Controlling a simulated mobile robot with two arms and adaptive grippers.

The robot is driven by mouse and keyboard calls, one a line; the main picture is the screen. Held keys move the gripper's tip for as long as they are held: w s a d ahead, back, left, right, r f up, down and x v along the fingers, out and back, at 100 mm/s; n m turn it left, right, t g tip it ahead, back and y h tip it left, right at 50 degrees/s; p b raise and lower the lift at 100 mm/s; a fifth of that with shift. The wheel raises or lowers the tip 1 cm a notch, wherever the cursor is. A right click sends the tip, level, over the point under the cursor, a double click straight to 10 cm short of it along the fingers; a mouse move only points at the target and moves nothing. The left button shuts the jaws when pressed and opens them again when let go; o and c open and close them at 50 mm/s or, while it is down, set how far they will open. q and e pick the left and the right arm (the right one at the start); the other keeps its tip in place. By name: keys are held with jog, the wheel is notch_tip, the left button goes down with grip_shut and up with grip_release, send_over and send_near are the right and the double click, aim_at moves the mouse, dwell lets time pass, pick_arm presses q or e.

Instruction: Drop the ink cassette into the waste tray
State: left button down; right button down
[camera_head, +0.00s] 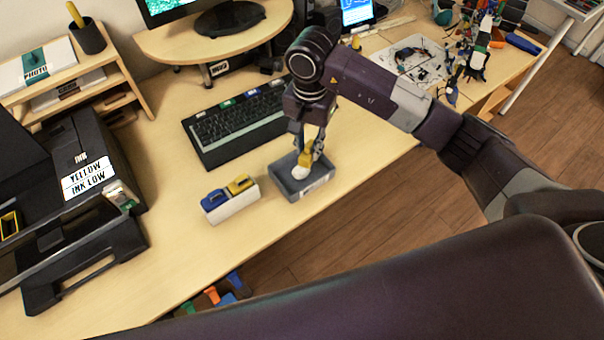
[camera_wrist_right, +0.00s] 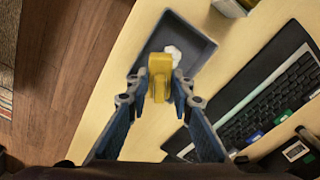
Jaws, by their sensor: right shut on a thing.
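The yellow ink cassette (camera_wrist_right: 159,78) is between the fingertips of my right gripper (camera_wrist_right: 159,97), which is shut on it. In the head view the cassette (camera_head: 305,160) shows over the grey waste tray (camera_head: 318,182), and my right gripper (camera_head: 308,150) points down at it. The tray also shows in the right wrist view (camera_wrist_right: 196,36), with a crumpled white piece (camera_wrist_right: 173,54) inside, partly behind the cassette. The exact height of the cassette above the tray floor is hard to tell. My left gripper is not in view.
A white holder (camera_head: 233,204) with a blue and a yellow cassette stands left of the tray. A black keyboard (camera_head: 235,125) lies behind it. A black printer (camera_head: 85,185) with a "YELLOW INK LOW" sign is at left. The desk's front edge is close to the tray.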

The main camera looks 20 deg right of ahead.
jog(key=shift+f, duration=0.45)
jog(key=c, duration=1.6)
grip_release()
notch_tip(320, 180, up, 12)
